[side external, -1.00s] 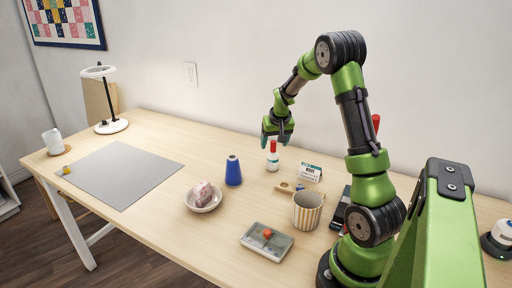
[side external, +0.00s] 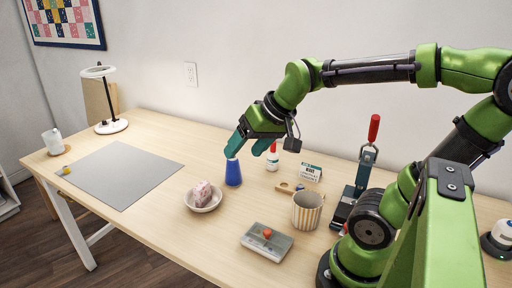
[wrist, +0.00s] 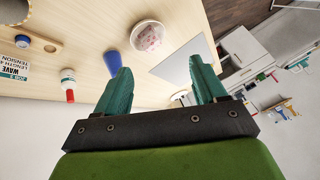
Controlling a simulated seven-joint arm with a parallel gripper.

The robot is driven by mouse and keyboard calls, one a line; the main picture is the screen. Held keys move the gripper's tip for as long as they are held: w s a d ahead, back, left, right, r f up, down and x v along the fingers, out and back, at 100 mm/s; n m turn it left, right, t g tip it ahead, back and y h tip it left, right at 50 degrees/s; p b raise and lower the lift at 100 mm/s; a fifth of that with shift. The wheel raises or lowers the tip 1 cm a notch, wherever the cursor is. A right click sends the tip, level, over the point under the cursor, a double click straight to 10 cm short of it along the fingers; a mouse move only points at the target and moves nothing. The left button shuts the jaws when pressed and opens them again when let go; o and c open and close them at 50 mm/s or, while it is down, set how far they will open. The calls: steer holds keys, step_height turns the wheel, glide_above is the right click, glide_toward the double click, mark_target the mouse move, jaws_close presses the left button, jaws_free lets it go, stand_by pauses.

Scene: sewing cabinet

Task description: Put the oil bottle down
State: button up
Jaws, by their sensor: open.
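The oil bottle (side external: 273,162) is small and white with a red cap. It stands upright on the table (side external: 150,225) behind the blue thread cone (side external: 233,173). In the wrist view the bottle (wrist: 68,80) shows at the left, outside my fingers. My gripper (side external: 247,151) is open and empty, with teal fingers spread above and around the top of the cone in the side view. One finger overlaps the cone's tip there; I cannot tell whether they touch. In the wrist view my gripper (wrist: 160,68) shows nothing between its fingers but table and background.
A white bowl with a pink bundle (side external: 202,195), a striped cup (side external: 307,212), a small tray (side external: 266,242), a label card (side external: 310,173) and a red-handled press (side external: 366,170) stand nearby. The grey mat (side external: 120,173) at left is mostly bare.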

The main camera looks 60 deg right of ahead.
steer(key=s+a+n+y, duration=0.1)
steer(key=s+a, duration=0.4)
steer(key=shift+a+f, duration=0.25)
steer(key=shift+a, duration=0.05)
steer(key=shift+o, duration=0.4)
